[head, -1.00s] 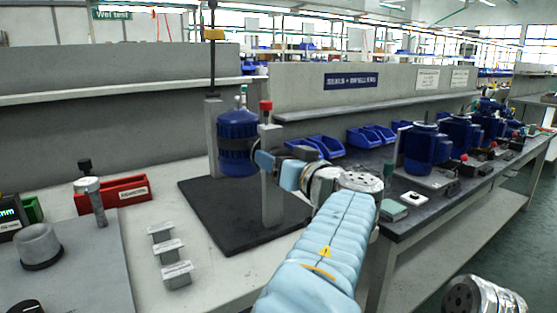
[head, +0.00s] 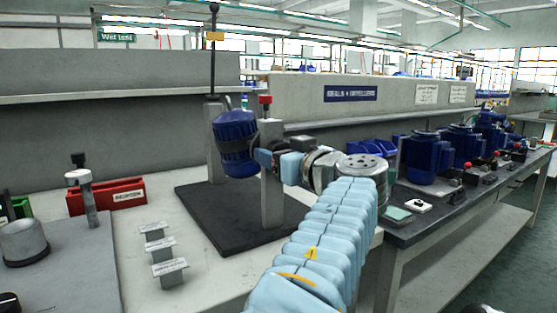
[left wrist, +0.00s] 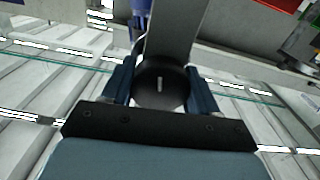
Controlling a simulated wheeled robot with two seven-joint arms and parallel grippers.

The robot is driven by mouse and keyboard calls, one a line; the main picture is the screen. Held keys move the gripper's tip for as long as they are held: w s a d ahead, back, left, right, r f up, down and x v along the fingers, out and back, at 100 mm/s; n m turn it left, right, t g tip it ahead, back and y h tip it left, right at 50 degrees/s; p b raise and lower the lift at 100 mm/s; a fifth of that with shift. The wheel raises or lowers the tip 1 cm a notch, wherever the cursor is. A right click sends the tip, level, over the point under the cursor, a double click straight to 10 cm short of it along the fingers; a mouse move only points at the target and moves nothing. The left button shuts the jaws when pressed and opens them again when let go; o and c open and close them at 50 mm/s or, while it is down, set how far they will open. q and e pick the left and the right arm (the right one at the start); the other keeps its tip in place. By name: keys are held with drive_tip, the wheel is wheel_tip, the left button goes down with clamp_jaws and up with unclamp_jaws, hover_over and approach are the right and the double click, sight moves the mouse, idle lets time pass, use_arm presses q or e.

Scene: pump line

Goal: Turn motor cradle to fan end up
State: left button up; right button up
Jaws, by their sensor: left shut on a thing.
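The blue motor (head: 234,138) hangs in the motor cradle between two grey posts, above a black base plate (head: 205,200). It is tilted, its upper end leaning left in the head view. I cannot tell for sure which end carries the fan. The near post (head: 271,195) has a red knob (head: 265,100) on top. My left gripper (head: 264,158) is at the outer side of this post. In the left wrist view its dark fingers are shut on a round black knob (left wrist: 160,88) with a pale mark. My right gripper is out of view.
Three small grey brackets (head: 163,255) stand on the bench left of the base plate. A red bin (head: 118,197) and a grey post-like tool (head: 84,190) are further left. More blue motors (head: 425,155) stand on the right bench. A tall rod (head: 213,60) rises behind the cradle.

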use_arm(q)
drive_tip(key=o, duration=1.5)
drive_tip(key=b+v, duration=0.2)
drive_tip(key=v, duration=1.1)
drive_tip(key=shift+s+d, duration=0.25)
drive_tip(key=shift+s, duration=0.1)
